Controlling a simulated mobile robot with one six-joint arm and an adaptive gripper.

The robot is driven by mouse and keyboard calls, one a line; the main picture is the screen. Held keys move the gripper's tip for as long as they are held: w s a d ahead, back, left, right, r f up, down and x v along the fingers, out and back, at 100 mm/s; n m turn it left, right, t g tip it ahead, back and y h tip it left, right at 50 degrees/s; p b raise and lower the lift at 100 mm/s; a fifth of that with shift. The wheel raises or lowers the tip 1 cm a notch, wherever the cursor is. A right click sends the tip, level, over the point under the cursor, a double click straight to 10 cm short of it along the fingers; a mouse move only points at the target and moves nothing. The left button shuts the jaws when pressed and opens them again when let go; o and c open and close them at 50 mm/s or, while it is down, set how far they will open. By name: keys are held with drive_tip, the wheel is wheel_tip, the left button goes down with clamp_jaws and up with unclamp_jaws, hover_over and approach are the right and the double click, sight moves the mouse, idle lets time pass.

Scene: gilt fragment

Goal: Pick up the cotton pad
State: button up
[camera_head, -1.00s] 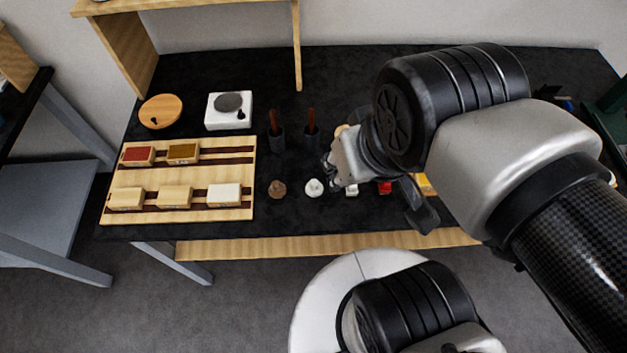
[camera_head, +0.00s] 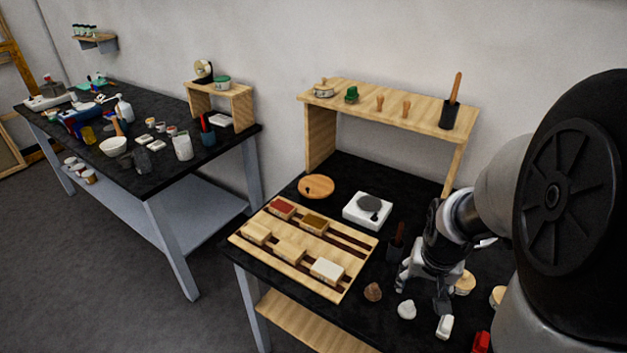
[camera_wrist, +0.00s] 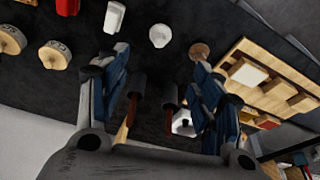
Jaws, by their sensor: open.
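A small white rounded piece (camera_head: 407,310), which looks like the cotton pad, lies on the black tabletop near its front edge. It also shows in the wrist view (camera_wrist: 160,36), beyond and roughly between my fingertips. My gripper (camera_head: 424,291) points down above the table just behind this piece, apart from it. In the wrist view my gripper (camera_wrist: 160,60) has its two fingers spread with nothing between them.
A brown round piece (camera_head: 373,292) lies left of the white one; a white block (camera_head: 444,326) and a red object (camera_head: 481,342) lie right. Dark upright holders stand close to my gripper. A wooden rack (camera_head: 347,285) with blocks fills the left; a wooden shelf (camera_head: 390,108) stands behind.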

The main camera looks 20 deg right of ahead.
drive_tip(key=shift+f, duration=0.2)
drive_tip(key=b, duration=0.5)
approach(410, 303)
drive_tip(key=x, duration=0.5)
drive_tip(key=shift+s+a, duration=0.15)
drive_tip(key=shift+s, duration=0.25)
drive_tip(key=shift+w+b+x, duration=0.2)
drive_tip(key=shift+b+x, duration=0.35)
drive_tip(key=shift+x, duration=0.95)
drive_tip(key=shift+w+b+x, duration=0.2)
drive_tip(key=shift+b+x, duration=0.35)
drive_tip(key=shift+x, duration=0.95)
drive_tip(key=shift+r, duration=0.2)
drive_tip(key=c, duration=0.9)
drive_tip(key=shift+r, duration=0.1)
